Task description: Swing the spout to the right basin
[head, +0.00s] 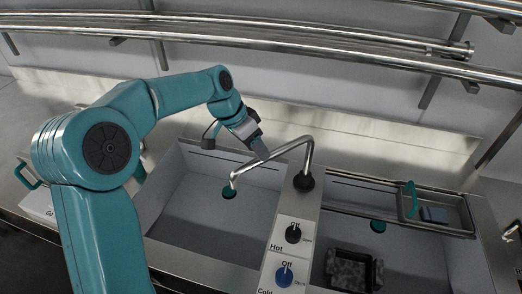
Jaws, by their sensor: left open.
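The metal spout (271,159) rises from a black base (304,182) on the divider between two basins. It bends left, and its tip hangs over the left basin (190,217). The right basin (325,224) lies on the other side of the divider. My left gripper (262,154) reaches in above the left basin, close to the spout's horizontal arm on its left side. It is open; whether a finger touches the spout I cannot tell. My right gripper is not in view.
A black knob (293,233) and a blue knob (284,274) sit on the divider. A dark speckled tray (353,269) lies in the right basin. A metal rack (443,208) with a green-handled item spans its back right. Metal rails (250,37) run along the wall.

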